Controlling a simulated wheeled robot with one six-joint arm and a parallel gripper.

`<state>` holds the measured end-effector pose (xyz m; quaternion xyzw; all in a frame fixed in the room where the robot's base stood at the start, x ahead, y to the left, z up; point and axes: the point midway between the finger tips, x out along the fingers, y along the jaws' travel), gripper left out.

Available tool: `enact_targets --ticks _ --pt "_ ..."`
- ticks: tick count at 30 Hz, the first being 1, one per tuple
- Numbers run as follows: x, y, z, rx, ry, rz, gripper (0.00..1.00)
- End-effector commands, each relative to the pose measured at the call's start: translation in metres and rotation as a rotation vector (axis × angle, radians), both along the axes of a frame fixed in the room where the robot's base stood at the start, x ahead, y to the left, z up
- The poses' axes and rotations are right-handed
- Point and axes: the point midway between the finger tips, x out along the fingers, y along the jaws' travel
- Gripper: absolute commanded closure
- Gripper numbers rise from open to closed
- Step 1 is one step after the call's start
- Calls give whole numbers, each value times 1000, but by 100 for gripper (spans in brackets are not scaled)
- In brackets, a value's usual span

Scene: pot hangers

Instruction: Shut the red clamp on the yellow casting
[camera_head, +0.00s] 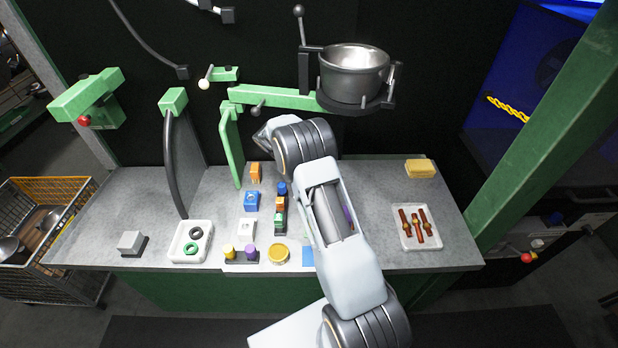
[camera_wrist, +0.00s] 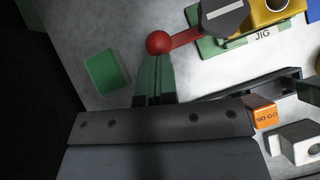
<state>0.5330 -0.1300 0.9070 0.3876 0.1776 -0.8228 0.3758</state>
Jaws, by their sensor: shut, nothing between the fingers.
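The red clamp's lever (camera_wrist: 187,38) ends in a red ball knob (camera_wrist: 158,43) at the top middle of the wrist view. At its other end is a dark grey piece with a white line (camera_wrist: 225,14). The yellow casting (camera_wrist: 272,12), with a dark hole, sits on the green plate labelled JIG (camera_wrist: 240,42), beside that dark piece and cut by the picture's top edge. My gripper (camera_wrist: 155,62) is shut and empty, its tips at the knob's lower edge; I cannot tell whether they touch. My arm hides gripper and clamp in the head view.
A green block (camera_wrist: 106,72) lies left of my fingers; an orange NO-GO block (camera_wrist: 264,113) and a white block (camera_wrist: 300,142) lie right. On the bench stand a white tray with rings (camera_head: 176,254), a tray of brown pieces (camera_head: 402,243) and a yellow sponge (camera_head: 420,169). A pot (camera_head: 353,82) hangs above.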

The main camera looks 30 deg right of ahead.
Motion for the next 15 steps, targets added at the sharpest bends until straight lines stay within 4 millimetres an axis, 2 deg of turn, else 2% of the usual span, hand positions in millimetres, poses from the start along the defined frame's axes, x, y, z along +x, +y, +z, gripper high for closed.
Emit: enact_targets --ticks 5,15 --pt "1 1 23 0 -6 2 100" --pt "-51 13 89 0 -6 2 100"
